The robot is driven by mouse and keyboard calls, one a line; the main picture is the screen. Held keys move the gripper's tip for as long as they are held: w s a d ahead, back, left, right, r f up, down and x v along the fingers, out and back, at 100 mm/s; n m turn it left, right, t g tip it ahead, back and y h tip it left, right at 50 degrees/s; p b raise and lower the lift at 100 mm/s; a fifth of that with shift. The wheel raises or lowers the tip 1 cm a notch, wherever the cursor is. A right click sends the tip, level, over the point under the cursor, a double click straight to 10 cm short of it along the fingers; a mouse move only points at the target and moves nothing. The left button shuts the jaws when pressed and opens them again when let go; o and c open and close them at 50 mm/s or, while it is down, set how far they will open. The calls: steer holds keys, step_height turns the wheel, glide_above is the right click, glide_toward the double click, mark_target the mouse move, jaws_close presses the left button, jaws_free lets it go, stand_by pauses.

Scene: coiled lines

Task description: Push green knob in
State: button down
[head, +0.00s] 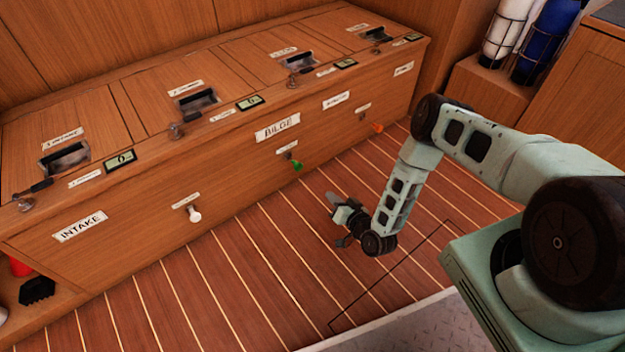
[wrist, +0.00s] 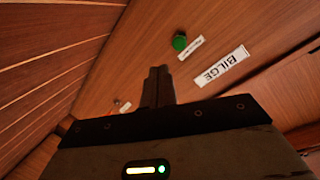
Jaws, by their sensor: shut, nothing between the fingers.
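The green knob (head: 297,165) sticks out from the front of the wooden bench, below the BILGE label (head: 278,128). In the wrist view the green knob (wrist: 180,42) shows at upper middle, with the BILGE label (wrist: 222,66) to its lower right. My gripper (head: 333,198) is to the right of and below the knob in the head view, apart from it. In the wrist view my gripper's fingers (wrist: 158,72) are together, with nothing between them, and point toward the panel to the left of the knob.
A white knob (head: 194,215) and an orange knob (head: 377,128) stick out from the same bench front. Latches and small displays (head: 249,102) line the bench top. The striped wooden floor (head: 235,290) before the bench is clear. Bottles (head: 505,35) stand in a rack at upper right.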

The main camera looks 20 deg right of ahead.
step_height(320, 180, up, 5)
steer(key=m+g, duration=0.2)
steer(key=m, duration=0.8)
steer(key=b, duration=0.8)
glide_toward(299, 165)
steer(key=w+f, duration=0.4)
steer(key=shift+w+a+r+y+b, duration=0.2)
steer(key=shift+w+a+y+b, duration=0.15)
steer(key=shift+w+a, duration=0.4)
steer(key=shift+w+d, duration=0.1)
steer(key=shift+d, duration=0.05)
steer(key=w, duration=0.1)
steer(key=w+a, duration=0.1)
steer(key=w, duration=0.1)
steer(key=shift+w+r, duration=0.1)
